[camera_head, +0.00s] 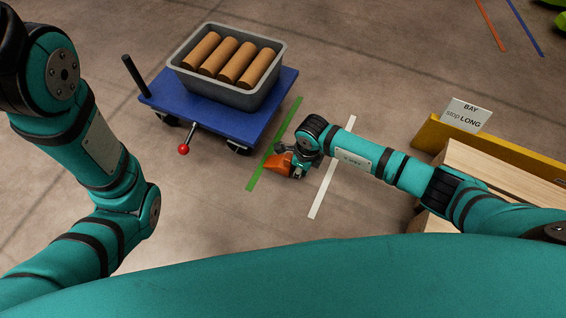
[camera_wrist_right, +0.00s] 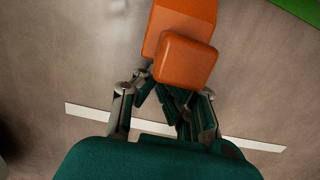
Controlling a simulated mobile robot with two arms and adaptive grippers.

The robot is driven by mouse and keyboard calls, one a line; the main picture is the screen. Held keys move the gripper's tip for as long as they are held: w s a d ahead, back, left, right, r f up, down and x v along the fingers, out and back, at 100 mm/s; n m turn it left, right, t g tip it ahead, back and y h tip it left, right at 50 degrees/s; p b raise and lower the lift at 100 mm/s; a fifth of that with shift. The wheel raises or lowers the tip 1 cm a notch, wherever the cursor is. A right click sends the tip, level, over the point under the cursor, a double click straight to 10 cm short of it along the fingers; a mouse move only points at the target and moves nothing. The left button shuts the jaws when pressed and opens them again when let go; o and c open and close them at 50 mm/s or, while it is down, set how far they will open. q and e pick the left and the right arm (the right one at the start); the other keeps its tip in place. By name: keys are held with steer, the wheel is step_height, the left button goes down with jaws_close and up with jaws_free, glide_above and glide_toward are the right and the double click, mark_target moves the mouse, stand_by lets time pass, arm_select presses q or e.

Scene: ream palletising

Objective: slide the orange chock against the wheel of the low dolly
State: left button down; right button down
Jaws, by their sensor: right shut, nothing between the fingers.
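The orange chock (camera_head: 281,163) sits on the floor at the green stripe, right of the low blue dolly (camera_head: 265,112). The dolly's nearest dark wheel (camera_head: 240,149) is up and left of the chock, with a gap of floor between. My right gripper (camera_head: 297,171) is low, on the right side of the chock. In the right wrist view the shut fingers (camera_wrist_right: 172,100) are right behind the chock (camera_wrist_right: 185,50), which hides part of them; I cannot tell whether they touch. My left arm shows at the left, but its gripper is out of view.
The dolly carries a grey bin (camera_head: 245,98) with several brown rolls. A lever with a red knob (camera_head: 183,149) sticks out in front. A white stripe (camera_head: 333,165) lies under my right arm. A yellow beam (camera_head: 435,136), a sign (camera_head: 466,114) and timber (camera_head: 490,170) stand at right.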

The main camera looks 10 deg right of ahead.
mark_target(287, 165)
steer(key=shift+w+a, duration=0.1)
stand_by(0.5)
steer(key=shift+w+a+b, duration=0.55)
steer(key=shift+w+a, duration=0.05)
steer(key=shift+a, duration=0.25)
steer(key=shift+w+a+b, duration=0.5)
steer(key=shift+w+a, duration=0.05)
steer(key=shift+a, duration=0.3)
steer(key=shift+s+d, duration=0.1)
steer(key=shift+d, duration=0.05)
